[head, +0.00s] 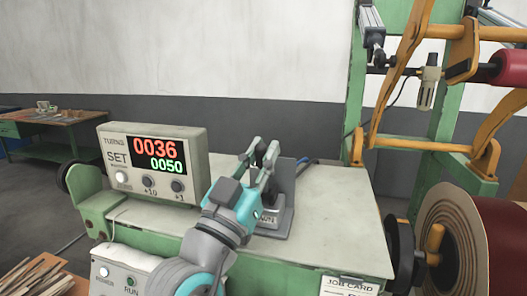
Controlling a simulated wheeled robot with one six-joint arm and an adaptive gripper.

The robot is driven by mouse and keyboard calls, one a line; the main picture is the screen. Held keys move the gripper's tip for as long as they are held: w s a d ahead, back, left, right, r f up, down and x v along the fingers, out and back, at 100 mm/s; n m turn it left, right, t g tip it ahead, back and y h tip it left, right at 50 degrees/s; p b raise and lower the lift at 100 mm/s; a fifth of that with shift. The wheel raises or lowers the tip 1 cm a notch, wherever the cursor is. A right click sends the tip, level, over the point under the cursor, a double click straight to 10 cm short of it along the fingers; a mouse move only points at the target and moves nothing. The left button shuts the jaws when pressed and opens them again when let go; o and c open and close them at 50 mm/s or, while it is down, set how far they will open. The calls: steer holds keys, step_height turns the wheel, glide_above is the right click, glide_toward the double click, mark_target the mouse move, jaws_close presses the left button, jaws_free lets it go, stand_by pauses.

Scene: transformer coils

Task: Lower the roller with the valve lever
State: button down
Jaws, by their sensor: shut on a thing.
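The roller (508,68) is a red cylinder at the upper right, carried on the yellow arms (478,40) of the green frame. It is above the large dark red coil (502,235), clear of it. The valve stands on the bench top, with a grey plate (284,180) and a labelled base (273,221). My gripper (263,152) is at the valve, its fingers around a dark upright piece that looks like the valve lever. The fingers and wrist hide most of the lever and part of the valve.
A counter box (152,162) showing 0036 over 0050 stands left of my arm on the bench (345,215). A box with a RUN button (130,281) is in front. The bench top right of the valve is mostly clear.

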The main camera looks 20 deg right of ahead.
stand_by(0.4)
steer(key=c, duration=1.1)
jaws_free()
steer(key=shift+o, duration=0.2)
step_height(320, 180, up, 10)
